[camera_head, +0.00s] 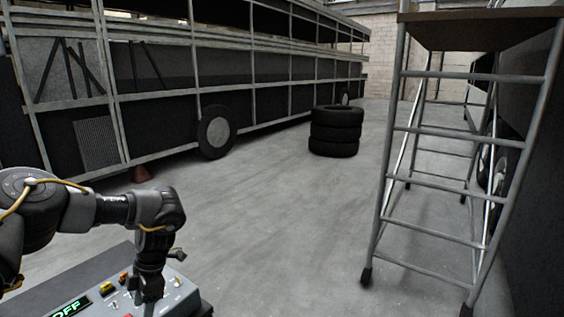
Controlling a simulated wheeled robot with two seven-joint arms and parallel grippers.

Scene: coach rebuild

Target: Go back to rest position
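My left arm comes in from the left and bends down over a grey control panel (183,293) at the lower left. My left gripper (148,292) points down at the panel's top, close to its switches; I cannot tell whether it touches one or whether its fingers are apart. The panel has a green lit display (70,308) whose visible letters read "OFF", a yellow button (106,288), a red button (124,278) and small toggle switches. Part of the panel is hidden behind my arm. My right gripper is not in view.
A stripped bus frame (250,75) runs along the left and back. A stack of black tires (335,132) stands mid-floor. A metal step platform (470,150) stands at the right, beside a dark vehicle side (540,200). The concrete floor (285,230) between is clear.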

